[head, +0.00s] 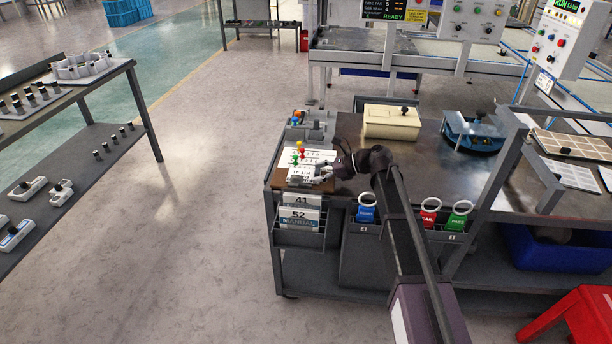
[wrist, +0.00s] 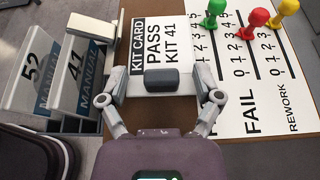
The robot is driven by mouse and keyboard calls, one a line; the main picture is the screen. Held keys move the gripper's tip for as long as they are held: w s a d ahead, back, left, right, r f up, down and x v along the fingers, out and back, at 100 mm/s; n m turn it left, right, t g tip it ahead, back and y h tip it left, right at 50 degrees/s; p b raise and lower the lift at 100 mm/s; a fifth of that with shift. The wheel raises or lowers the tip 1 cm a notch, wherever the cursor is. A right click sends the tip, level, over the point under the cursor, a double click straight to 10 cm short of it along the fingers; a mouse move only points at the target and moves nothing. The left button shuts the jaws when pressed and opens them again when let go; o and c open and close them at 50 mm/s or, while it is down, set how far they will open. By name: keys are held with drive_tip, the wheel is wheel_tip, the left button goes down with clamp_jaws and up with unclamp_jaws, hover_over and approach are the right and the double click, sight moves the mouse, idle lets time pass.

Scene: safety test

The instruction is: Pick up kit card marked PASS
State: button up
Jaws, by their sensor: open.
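The kit card marked PASS, KIT 41 (wrist: 160,45) lies flat on a brown board in the wrist view. A dark grey block (wrist: 160,80) sits at its near edge. My gripper (wrist: 160,92) is open, with one finger on each side of this block and nothing visibly gripped. Whether the fingers touch the card or block I cannot tell. In the head view, my gripper (head: 323,175) is low over the bench's left end, beside the white card (head: 300,172), whose print is too small to read.
Manuals 52 (wrist: 32,72) and 41 (wrist: 72,68) stand left of the card. The FAIL/REWORK sheet (wrist: 250,85) lies right, with green, red and yellow pegs (wrist: 247,27) near its top. A cream box (head: 392,122) and blue round fixture (head: 473,133) stand farther along the bench.

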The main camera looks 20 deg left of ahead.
drive_tip(key=c, duration=1.1)
drive_tip(key=shift+r, duration=0.15)
wheel_tip(320, 180, up, 10)
drive_tip(key=p, duration=1)
